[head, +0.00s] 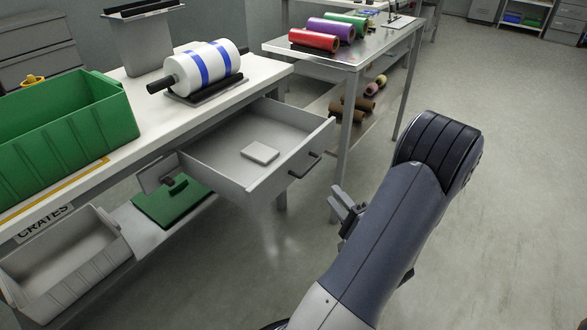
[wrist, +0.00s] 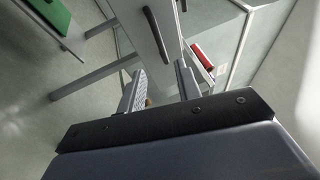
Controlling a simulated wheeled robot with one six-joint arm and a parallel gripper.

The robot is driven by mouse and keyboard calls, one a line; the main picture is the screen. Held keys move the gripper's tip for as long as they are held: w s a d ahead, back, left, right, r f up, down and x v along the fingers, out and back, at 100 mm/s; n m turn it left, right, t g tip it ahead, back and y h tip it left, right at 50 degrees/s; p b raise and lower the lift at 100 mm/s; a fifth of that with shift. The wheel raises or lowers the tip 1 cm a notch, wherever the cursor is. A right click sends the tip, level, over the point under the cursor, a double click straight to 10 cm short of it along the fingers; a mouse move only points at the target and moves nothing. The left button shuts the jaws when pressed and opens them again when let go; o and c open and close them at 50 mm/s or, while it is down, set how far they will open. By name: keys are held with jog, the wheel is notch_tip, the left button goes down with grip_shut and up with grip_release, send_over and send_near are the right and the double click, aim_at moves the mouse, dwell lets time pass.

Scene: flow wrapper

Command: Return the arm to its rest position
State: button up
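My arm reaches up from the bottom of the head view, bends at a dark elbow at the right, and hides most of my wrist. My gripper (head: 345,205) shows beyond the arm, to the right of the pulled-out drawer (head: 235,178) and apart from its handle in the picture. In the wrist view my gripper (wrist: 159,70) has its two fingers apart with nothing between them. The drawer front (wrist: 150,22) shows just beyond the fingertips; its exact distance is hard to tell.
The drawer holds a pale flat block (head: 260,152). The bench carries a green crate (head: 65,122) and a white roll with blue bands (head: 208,68). A side table (head: 345,54) bears coloured rolls. A grey bin (head: 62,270) sits low left. Floor at right is clear.

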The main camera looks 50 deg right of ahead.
jog(key=b+x, duration=0.2)
jog(key=x, duration=0.9)
jog(key=shift+w, duration=0.2)
